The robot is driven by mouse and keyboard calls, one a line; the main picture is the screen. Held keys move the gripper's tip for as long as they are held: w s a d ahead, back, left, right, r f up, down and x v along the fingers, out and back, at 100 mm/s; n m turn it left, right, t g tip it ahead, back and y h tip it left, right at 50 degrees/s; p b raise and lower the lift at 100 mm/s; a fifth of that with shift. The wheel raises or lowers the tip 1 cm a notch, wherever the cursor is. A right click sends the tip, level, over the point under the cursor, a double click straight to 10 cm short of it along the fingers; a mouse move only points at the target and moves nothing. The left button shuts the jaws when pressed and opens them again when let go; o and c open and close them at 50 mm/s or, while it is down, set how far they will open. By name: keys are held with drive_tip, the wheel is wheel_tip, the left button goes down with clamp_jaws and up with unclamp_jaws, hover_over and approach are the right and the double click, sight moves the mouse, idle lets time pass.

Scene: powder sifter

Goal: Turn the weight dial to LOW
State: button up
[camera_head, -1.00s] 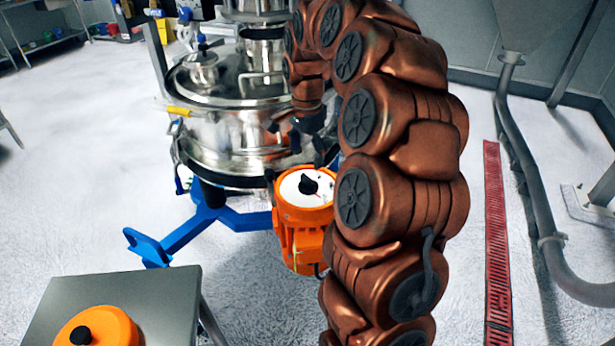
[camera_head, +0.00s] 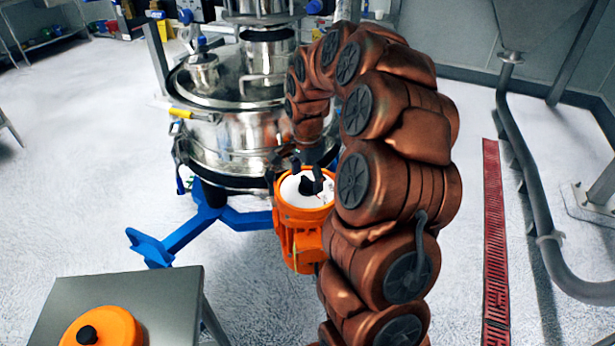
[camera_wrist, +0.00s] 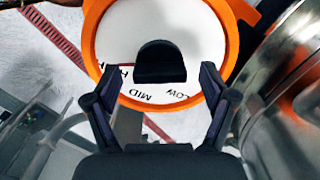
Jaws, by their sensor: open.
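The weight dial is a black knob (camera_head: 309,186) on a white disc (camera_head: 292,191), on top of an orange motor housing (camera_head: 300,245). In the wrist view the knob (camera_wrist: 160,68) is at upper centre. The printed words LOW (camera_wrist: 180,93) and MID (camera_wrist: 155,96) read upside down below it. A partly covered HIGH label is at lower left of the knob. I cannot tell which word the knob points to. My gripper (camera_wrist: 166,72) is open, with one finger on each side of the knob and gaps between. In the head view my gripper (camera_head: 308,170) is just above the dial.
The steel sifter drum (camera_head: 225,145) stands close behind the dial, on a blue frame (camera_head: 205,215). A grey table (camera_head: 150,300) with an orange round part with a black knob (camera_head: 100,328) is at lower left. A red floor grate (camera_head: 494,230) and grey pipe (camera_head: 540,210) are at right.

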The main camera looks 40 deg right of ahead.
drive_tip(key=shift+c, duration=0.2)
drive_tip(key=c, duration=1.1)
